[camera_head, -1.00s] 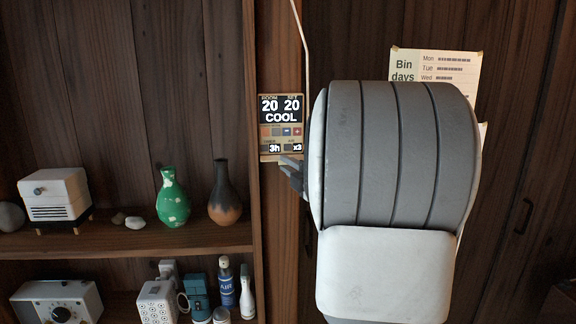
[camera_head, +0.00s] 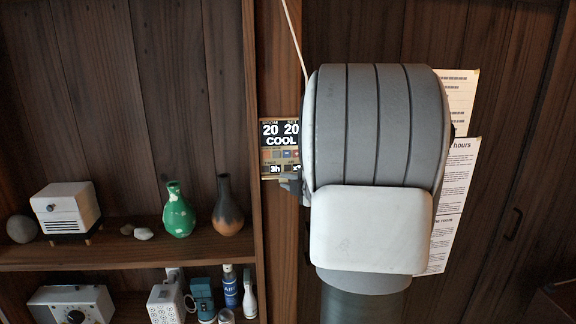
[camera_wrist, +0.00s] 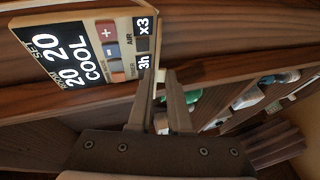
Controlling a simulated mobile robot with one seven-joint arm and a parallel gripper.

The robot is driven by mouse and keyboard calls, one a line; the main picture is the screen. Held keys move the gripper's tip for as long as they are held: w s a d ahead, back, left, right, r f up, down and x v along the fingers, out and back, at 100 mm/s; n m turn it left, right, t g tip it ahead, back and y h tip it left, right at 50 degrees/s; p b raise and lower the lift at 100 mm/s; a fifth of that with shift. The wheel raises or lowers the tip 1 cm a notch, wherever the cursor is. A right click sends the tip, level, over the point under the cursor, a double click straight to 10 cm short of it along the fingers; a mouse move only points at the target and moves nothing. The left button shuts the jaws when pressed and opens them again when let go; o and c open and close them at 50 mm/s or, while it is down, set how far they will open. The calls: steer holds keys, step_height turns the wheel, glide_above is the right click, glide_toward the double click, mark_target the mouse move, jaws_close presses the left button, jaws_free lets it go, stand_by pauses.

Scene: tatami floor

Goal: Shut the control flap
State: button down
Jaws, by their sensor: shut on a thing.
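The control panel (camera_head: 279,142) is a small tan unit on the wooden post, its dark screen reading 20, 20 and COOL. It also shows turned sideways in the wrist view (camera_wrist: 82,50), with coloured buttons and the 3h and x3 readouts uncovered. The control flap (camera_wrist: 157,48) appears as a thin pale strip, nearly edge-on, along the panel's lower edge. My gripper (camera_wrist: 161,78) has its fingertips at this edge and is shut on the flap; the exact contact is hard to make out. In the head view my gripper (camera_head: 292,186) is at the panel's bottom, mostly hidden by my arm.
Left of the post, a shelf (camera_head: 130,254) holds a white box (camera_head: 66,212), a green vase (camera_head: 178,212), a brown vase (camera_head: 228,208) and stones. Several items stand below. A pale cord (camera_head: 295,40) hangs above the panel. Papers (camera_head: 455,195) are behind my arm.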

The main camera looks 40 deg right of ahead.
mark_target(286, 160)
steer(key=r+g+y+p, duration=0.1)
steer(key=g+p, duration=0.1)
steer(key=p, duration=0.1)
steer(key=w+r+m+g+p, duration=0.1)
steer(key=g+p, duration=0.1)
steer(key=p, duration=0.1)
steer(key=d+r+g+y+p, duration=0.1)
steer(key=g+p, duration=0.1)
steer(key=p, duration=0.2)
steer(key=shift+w+r+m+y, duration=0.1)
steer(key=shift+w+m+y, duration=0.2)
steer(key=shift+w+m, duration=0.1)
steer(key=shift+w+d+r+m+g+y, duration=0.15)
steer(key=shift+w+g+y, duration=0.1)
steer(key=shift+g, duration=0.4)
steer(key=shift+w+d+r+m+g+y, duration=0.1)
steer(key=shift+r+g+y, duration=0.15)
steer(key=shift+g, duration=0.35)
steer(key=shift+w+d+r+m+g+y, duration=0.1)
steer(key=shift+w+m+g+y, duration=0.15)
steer(key=shift+g, duration=0.4)
steer(key=shift+y, duration=0.25)
